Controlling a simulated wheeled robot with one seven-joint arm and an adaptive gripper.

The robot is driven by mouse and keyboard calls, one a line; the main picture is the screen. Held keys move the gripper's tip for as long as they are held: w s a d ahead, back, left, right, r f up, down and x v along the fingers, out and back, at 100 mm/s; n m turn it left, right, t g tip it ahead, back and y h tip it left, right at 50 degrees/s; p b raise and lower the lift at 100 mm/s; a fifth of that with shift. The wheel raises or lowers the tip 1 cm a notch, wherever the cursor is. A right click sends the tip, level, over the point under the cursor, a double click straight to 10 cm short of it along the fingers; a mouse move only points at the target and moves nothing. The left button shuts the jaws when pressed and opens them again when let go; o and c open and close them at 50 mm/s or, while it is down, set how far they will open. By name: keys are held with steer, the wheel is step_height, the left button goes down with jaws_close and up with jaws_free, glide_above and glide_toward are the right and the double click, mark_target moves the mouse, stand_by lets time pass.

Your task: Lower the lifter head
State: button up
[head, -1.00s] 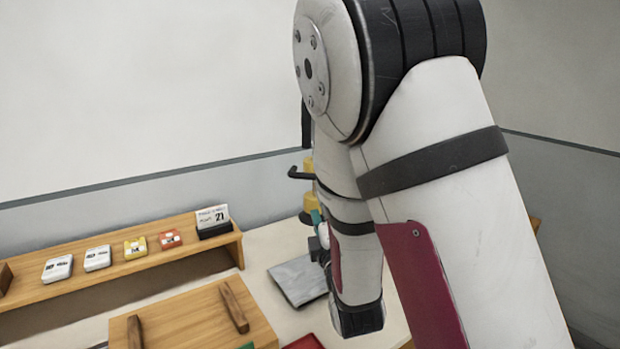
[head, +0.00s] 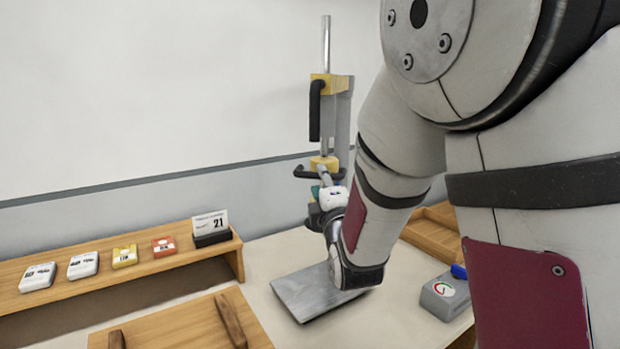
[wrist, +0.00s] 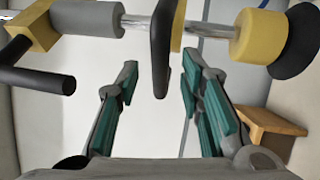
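The lifter (head: 329,120) stands at the back of the table, with a bare metal rod, yellow blocks and a dark upright grip. A black lever (head: 306,172) sticks out low on it. In the head view my gripper (head: 324,192) is close to the lifter's lower part, partly hidden by my wrist; contact cannot be told.
A grey metal plate (head: 312,293) lies below my wrist. A wooden shelf (head: 150,267) with several small boxes and a calendar (head: 210,224) runs along the left. A wooden lid (head: 190,325) is in front. A grey box (head: 444,298) and wooden tray (head: 434,236) are on the right.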

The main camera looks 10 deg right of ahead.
steer(key=shift+x, duration=1.75)
jaws_close()
